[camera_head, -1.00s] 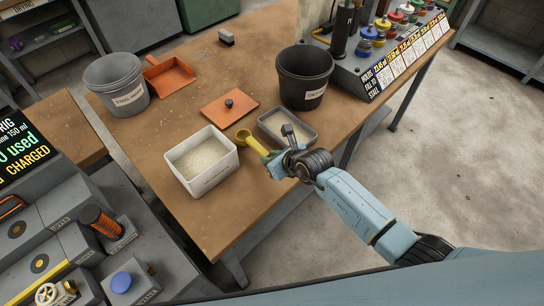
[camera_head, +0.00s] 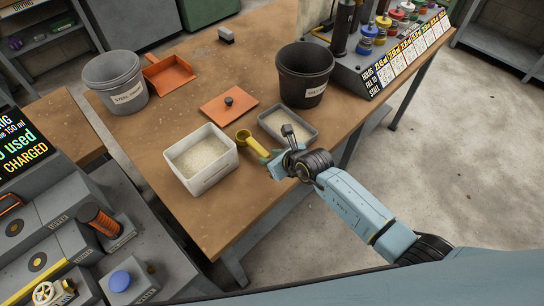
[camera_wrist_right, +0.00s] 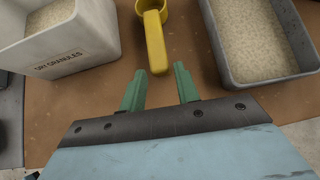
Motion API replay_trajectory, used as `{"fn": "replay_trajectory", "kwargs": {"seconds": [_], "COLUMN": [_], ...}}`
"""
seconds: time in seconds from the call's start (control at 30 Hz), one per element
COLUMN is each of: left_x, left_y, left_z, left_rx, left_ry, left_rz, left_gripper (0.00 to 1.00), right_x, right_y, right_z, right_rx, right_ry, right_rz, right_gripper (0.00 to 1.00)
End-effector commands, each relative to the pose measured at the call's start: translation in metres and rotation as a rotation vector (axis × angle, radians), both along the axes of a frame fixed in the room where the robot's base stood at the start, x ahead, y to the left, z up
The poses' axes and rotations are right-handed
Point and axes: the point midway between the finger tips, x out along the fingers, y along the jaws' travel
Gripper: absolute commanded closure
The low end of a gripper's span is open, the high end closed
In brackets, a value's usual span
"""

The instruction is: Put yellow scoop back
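The yellow scoop (camera_head: 250,142) lies on the wooden table between the white bin of granules (camera_head: 216,178) and a shallow grey tray (camera_head: 306,138). In the right wrist view the scoop (camera_wrist_right: 154,38) has its cup at the top and its handle pointing down toward my gripper. My right gripper (camera_head: 268,158) is low at the handle's end; its green fingers (camera_wrist_right: 160,82) are spread apart. The handle's tip sits at or just short of the gap between the fingertips; I cannot tell if they touch. My left gripper is not in view.
An orange lid (camera_head: 218,112) with a black knob lies behind the scoop. A black bucket (camera_head: 302,92), a grey bucket (camera_head: 100,98) and an orange dustpan (camera_head: 169,77) stand farther back. The white bin and grey tray closely flank my right gripper. The table's front-left area is bare.

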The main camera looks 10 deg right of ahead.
Motion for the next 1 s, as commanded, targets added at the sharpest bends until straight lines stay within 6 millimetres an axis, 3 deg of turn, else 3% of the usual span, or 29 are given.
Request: {"fn": "replay_trajectory", "kwargs": {"seconds": [0.3, 0.5, 1.0], "left_x": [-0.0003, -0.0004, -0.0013], "left_y": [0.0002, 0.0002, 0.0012], "left_z": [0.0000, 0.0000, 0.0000], "left_rx": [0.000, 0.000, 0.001], "left_ry": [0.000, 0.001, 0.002], "left_rz": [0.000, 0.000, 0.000], "left_gripper": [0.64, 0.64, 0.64], "right_x": [-0.0001, -0.0001, -0.0068], "right_y": [0.0000, -0.0001, -0.0044], "right_z": [-0.0001, -0.0002, 0.0062], "right_rx": [0.000, -0.001, 0.001], "right_ry": [0.000, 0.001, 0.000], "right_rz": [0.000, 0.000, -0.001], "right_gripper": [0.67, 0.43, 0.43]}}
